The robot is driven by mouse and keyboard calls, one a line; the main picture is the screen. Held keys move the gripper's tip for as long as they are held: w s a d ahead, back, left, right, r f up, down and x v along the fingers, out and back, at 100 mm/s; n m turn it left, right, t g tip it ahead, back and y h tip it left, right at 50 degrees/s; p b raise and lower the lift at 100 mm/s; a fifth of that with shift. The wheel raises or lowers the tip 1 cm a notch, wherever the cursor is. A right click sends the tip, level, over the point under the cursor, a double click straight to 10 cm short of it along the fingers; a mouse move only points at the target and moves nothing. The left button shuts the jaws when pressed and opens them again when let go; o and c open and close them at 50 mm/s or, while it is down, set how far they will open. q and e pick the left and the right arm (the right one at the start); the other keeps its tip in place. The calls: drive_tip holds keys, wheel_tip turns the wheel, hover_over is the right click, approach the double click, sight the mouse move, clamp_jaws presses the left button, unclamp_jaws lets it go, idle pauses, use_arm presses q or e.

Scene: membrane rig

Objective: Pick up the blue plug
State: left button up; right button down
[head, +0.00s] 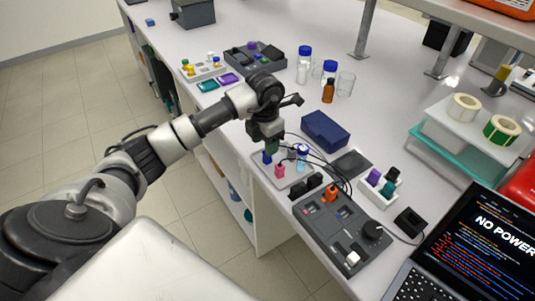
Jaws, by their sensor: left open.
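A small blue plug (267,157) stands at the left end of a pale tray (296,181) near the bench's front edge. A pink plug (280,171) stands just in front of it, and a light-blue-and-white piece (302,155) stands to its right. My left gripper (271,149) is open and points down right above the blue plug, partly hiding it. I cannot tell whether the fingers touch the plug. My right gripper is not in view.
Dark cables run from the tray area to a grey control box (343,229) with an orange plug. A dark blue box (325,131) lies behind. Bottles (328,91) and beakers stand further back. A laptop (475,250) reads "NO POWER" at right.

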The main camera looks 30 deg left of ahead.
use_arm(q)
drive_tip(key=shift+w+f, duration=0.1)
drive_tip(key=shift+f, duration=0.25)
drive_tip(key=f+p, duration=0.1)
drive_tip(key=f, duration=0.1)
drive_tip(key=f+p, duration=0.1)
drive_tip(key=shift+w+d+f, duration=0.2)
drive_tip(key=shift+f, duration=0.7)
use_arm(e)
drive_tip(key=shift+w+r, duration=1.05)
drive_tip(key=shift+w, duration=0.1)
